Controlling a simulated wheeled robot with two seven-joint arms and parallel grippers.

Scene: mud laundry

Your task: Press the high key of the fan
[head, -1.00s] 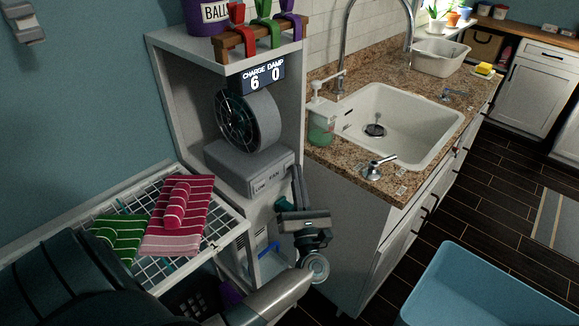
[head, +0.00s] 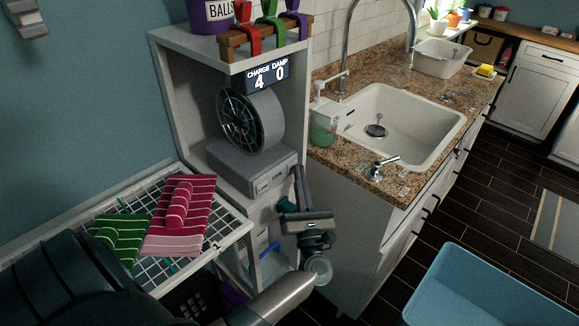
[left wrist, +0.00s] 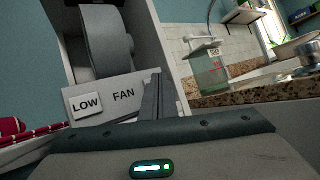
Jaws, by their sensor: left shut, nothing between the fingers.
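The grey fan (head: 254,121) stands in the white shelf unit on a grey base (head: 237,167). The base front carries a white LOW key (left wrist: 86,106) and the word FAN, clear in the left wrist view. The high key is not visible; my fingers cover the right part of the base front in that view. My left gripper (head: 299,172) is shut and empty, its fingers pointing up at the right end of the base front. The fingers also show in the left wrist view (left wrist: 155,84). I cannot tell whether they touch the base. My right gripper is not in view.
A display (head: 267,76) above the fan reads CHARGE 4, DAMP 0. The counter (head: 345,167) with sink and soap bottle (head: 325,125) stands close on the right. A wire rack (head: 205,253) with striped cloths is at left. A blue tub (head: 470,290) stands lower right.

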